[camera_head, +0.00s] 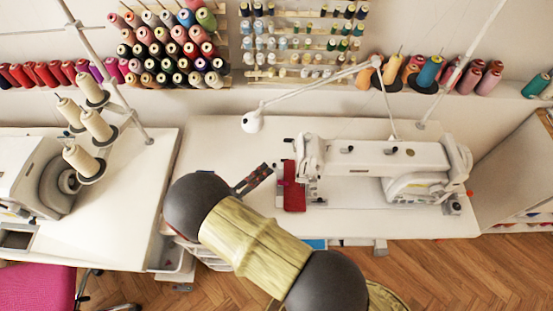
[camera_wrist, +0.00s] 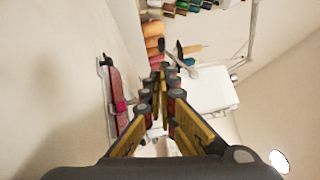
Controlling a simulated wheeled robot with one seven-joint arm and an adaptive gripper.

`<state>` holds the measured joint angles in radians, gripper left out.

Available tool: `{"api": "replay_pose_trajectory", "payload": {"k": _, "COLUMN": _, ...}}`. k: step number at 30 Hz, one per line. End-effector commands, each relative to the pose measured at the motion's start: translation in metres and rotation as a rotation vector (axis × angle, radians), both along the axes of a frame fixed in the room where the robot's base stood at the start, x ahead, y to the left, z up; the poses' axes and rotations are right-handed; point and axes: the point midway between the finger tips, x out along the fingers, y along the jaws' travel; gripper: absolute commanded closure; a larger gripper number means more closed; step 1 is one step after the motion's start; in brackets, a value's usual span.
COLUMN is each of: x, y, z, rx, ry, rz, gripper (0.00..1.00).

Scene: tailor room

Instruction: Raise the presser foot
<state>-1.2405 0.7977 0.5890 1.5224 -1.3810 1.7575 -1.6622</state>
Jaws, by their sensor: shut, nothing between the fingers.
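The white sewing machine (camera_head: 375,160) stands on a white table, its needle head (camera_head: 309,175) at its left end. The presser foot is too small to make out under this head. A red cloth (camera_head: 294,188) lies at the left side of the head. My gripper (camera_head: 268,168) is left of the cloth in the head view and appears apart from the machine. In the wrist view, the fingers of my gripper (camera_wrist: 160,88) come together with nothing between them. A long red item (camera_wrist: 115,90) beside a pale surface shows left of them; I cannot tell whether it is the cloth.
A lamp (camera_head: 252,122) on a thin jointed arm hangs above the table's back left. Another machine (camera_head: 35,170) and cream thread cones (camera_head: 95,125) stand at the left. Several spools (camera_head: 165,45) line the wall. The table (camera_head: 225,140) is bare behind my gripper.

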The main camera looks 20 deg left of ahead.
Motion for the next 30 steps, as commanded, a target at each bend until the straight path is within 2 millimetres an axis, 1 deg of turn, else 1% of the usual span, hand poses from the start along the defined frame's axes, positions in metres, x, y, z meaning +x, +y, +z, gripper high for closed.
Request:
{"api": "replay_pose_trajectory", "payload": {"k": 5, "x": 0.021, "y": -0.014, "z": 0.002, "rx": 0.001, "ry": 0.0, "rz": -0.005, "gripper": 1.0}}
{"api": "replay_pose_trajectory", "payload": {"k": 12, "x": 0.056, "y": -0.036, "z": 0.007, "rx": 0.001, "ry": 0.0, "rz": -0.006, "gripper": 1.0}}
{"api": "replay_pose_trajectory", "payload": {"k": 15, "x": 0.067, "y": -0.043, "z": 0.009, "rx": 0.001, "ry": 0.0, "rz": -0.005, "gripper": 1.0}}
{"api": "replay_pose_trajectory", "payload": {"k": 21, "x": 0.079, "y": -0.05, "z": 0.012, "rx": 0.001, "ry": 0.0, "rz": -0.003, "gripper": 1.0}}
{"api": "replay_pose_trajectory", "payload": {"k": 30, "x": 0.08, "y": -0.05, "z": 0.013, "rx": 0.0, "ry": 0.0, "rz": -0.002, "gripper": 1.0}}
